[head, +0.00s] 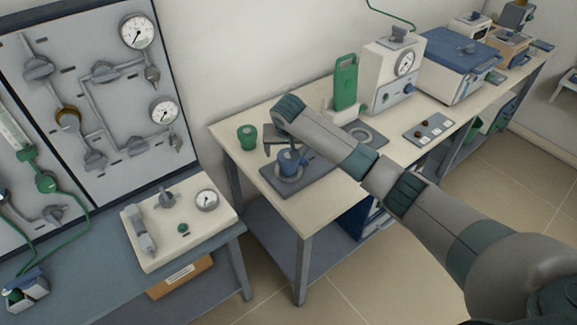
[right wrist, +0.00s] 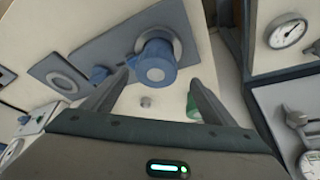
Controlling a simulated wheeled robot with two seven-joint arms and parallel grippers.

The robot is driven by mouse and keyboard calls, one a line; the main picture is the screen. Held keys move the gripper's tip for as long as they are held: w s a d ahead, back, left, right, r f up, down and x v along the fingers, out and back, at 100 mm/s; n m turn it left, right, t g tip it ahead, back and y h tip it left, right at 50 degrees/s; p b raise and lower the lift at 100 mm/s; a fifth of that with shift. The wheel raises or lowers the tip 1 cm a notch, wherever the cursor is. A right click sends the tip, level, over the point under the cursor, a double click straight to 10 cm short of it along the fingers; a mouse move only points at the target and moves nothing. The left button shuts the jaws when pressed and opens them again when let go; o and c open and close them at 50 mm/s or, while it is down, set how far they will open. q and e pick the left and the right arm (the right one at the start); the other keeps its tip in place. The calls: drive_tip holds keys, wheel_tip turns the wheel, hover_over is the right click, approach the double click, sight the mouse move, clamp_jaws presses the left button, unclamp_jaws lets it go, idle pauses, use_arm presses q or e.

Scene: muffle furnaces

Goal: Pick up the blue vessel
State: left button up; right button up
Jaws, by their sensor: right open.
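The blue vessel (head: 289,163) stands upright on a grey pad (head: 312,172) with a round ring, near the left end of the light bench. In the right wrist view the blue vessel (right wrist: 157,62) lies just beyond and between my open fingertips. My right gripper (head: 284,147) is at the vessel, apparently just above it, and partly hides it in the head view. In the right wrist view my right gripper (right wrist: 160,78) holds nothing, with a finger on each side. Contact with the vessel cannot be told. My left gripper is not in view.
A green cup (head: 247,137) stands left of the pad; my finger partly covers it in the right wrist view (right wrist: 193,106). A second ringed plate (head: 363,132), a green holder (head: 346,82) and a gauge box (head: 392,75) stand to the right. A gauge panel (head: 100,95) rises at left.

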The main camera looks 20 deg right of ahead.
sight(288, 155)
drive_tip(key=shift+d+f+p, duration=0.15)
drive_tip(key=shift+f+p, duration=0.1)
drive_tip(key=shift+p, duration=0.05)
drive_tip(key=p+x, duration=0.1)
drive_tip(key=x, duration=0.2)
drive_tip(key=shift+s+d, duration=0.1)
drive_tip(key=shift+d, duration=0.1)
drive_tip(key=shift+w+f, duration=0.3)
drive_tip(key=shift+f, duration=0.35)
drive_tip(key=c, duration=1.4)
drive_tip(key=shift+r, duration=0.1)
drive_tip(key=shift+c, duration=0.4)
drive_tip(key=shift+w+r, duration=0.1)
drive_tip(key=shift+r, duration=0.05)
